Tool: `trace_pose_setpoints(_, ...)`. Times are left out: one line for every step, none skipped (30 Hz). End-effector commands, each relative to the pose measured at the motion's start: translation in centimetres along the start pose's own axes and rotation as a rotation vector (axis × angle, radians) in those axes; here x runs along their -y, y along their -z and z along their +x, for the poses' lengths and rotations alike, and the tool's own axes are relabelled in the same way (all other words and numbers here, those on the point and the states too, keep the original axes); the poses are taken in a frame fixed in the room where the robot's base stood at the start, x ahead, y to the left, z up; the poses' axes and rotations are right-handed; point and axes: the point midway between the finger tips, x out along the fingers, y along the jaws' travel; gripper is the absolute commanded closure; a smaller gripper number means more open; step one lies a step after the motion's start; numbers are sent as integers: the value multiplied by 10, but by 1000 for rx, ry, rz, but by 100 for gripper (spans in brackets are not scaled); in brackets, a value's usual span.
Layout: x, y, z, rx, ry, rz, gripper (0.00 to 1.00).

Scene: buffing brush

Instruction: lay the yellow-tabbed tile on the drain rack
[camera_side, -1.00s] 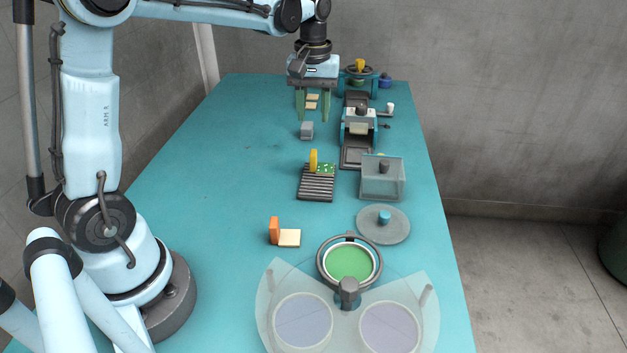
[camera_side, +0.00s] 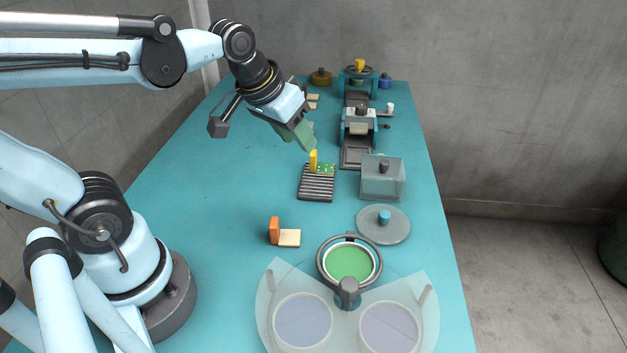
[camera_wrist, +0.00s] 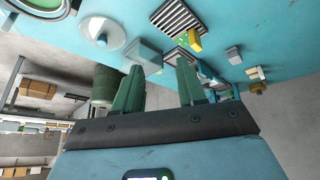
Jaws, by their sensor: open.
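The yellow-tabbed tile, a green white-speckled piece (camera_side: 326,168) with an upright yellow tab (camera_side: 313,160), is at the far end of the dark slatted drain rack (camera_side: 316,188). It looks to lie on the rack's end, but I cannot tell whether it is fully on the slats. In the wrist view the yellow tab (camera_wrist: 194,40) shows beside the rack (camera_wrist: 180,16). My gripper (camera_side: 307,146) is open, tilted down to the right, above and just behind the tab in the side view. In the wrist view nothing shows held between the green fingers (camera_wrist: 160,75).
A clear lidded box (camera_side: 382,182) and a round lid with a blue knob (camera_side: 383,226) stand right of the rack. An orange-tabbed pale tile (camera_side: 289,238) lies nearer. A roller machine (camera_side: 359,125) stands behind. The table's left side is clear.

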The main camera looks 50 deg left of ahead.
Motion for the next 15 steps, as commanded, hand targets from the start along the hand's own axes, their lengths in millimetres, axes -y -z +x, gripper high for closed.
trace_pose_setpoints(-3,-11,1,-32,-10,40,60)
trace_pose_setpoints(-4,-16,2,-48,-15,62,60)
trace_pose_setpoints(-6,-21,3,-69,-20,88,60)
trace_pose_setpoints(-7,-24,4,-83,-23,104,60)
trace_pose_setpoints(-8,-28,5,-95,-26,117,60)
trace_pose_setpoints(-8,-30,6,-107,-28,133,60)
trace_pose_setpoints(-9,-32,7,-116,-30,142,60)
trace_pose_setpoints(-9,-34,7,-121,-32,149,60)
trace_pose_setpoints(-10,-35,8,-127,-33,156,60)
trace_pose_setpoints(-10,-35,8,-129,-33,160,60)
trace_pose_setpoints(-10,-36,8,-131,-34,162,60)
trace_pose_setpoints(-10,-36,8,-133,-34,163,60)
trace_pose_setpoints(-10,-36,8,-133,-34,163,60)
trace_pose_setpoints(-10,-35,8,-132,-34,163,60)
trace_pose_setpoints(-10,-35,8,-132,-33,162,60)
